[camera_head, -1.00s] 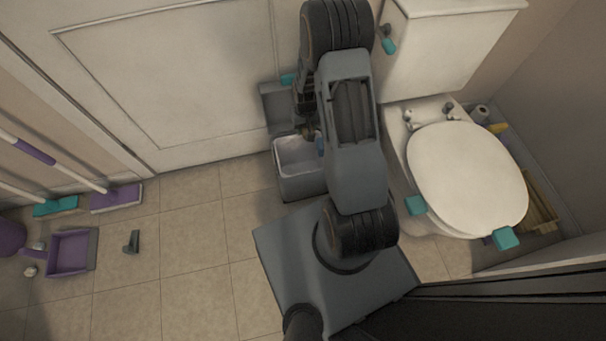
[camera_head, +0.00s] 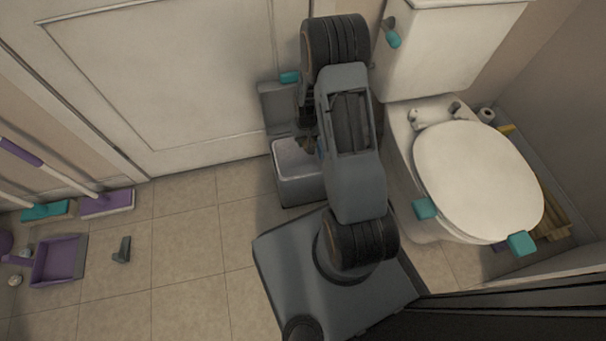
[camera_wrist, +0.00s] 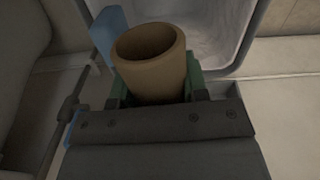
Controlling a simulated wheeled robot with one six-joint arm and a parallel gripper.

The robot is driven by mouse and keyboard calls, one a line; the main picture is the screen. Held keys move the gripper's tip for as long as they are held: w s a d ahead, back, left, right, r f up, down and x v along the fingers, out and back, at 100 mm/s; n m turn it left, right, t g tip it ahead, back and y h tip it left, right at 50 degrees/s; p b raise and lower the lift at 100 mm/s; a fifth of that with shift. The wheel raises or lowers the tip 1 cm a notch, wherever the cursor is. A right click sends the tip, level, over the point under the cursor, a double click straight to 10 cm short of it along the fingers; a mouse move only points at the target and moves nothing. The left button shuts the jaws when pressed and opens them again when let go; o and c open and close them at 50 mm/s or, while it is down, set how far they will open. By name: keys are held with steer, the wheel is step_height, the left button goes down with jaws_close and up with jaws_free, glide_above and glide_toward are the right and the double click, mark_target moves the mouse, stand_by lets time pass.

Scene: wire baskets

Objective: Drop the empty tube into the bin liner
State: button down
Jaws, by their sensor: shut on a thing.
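The empty tube is a brown cardboard roll (camera_wrist: 150,62), upright with its open end showing in the wrist view. My gripper (camera_wrist: 155,85) is shut on it, with green fingers on either side. The bin (camera_head: 299,186) is a small grey container standing by the door, and its pale liner (camera_wrist: 205,28) shows just beyond the tube in the wrist view. In the head view my gripper (camera_head: 306,146) is at the bin's back edge, mostly hidden by my arm. The tube itself is hard to make out there. I cannot tell whether it overlaps the bin's opening.
The toilet (camera_head: 478,180) stands close on the right. The door (camera_head: 160,80) is behind the bin. A purple dustpan (camera_head: 58,262), brushes (camera_head: 107,203) and a small dark object (camera_head: 122,249) lie left. Floor between is clear. A blue piece (camera_wrist: 108,34) sits beside the tube.

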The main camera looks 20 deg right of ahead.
steer(key=c, duration=0.5)
jaws_free()
steer(key=shift+c, duration=0.2)
steer(key=shift+r, duration=0.15)
step_height(320, 180, up, 14)
steer(key=p, duration=0.5)
steer(key=shift+f+p, duration=0.2)
steer(key=shift+p, duration=0.15)
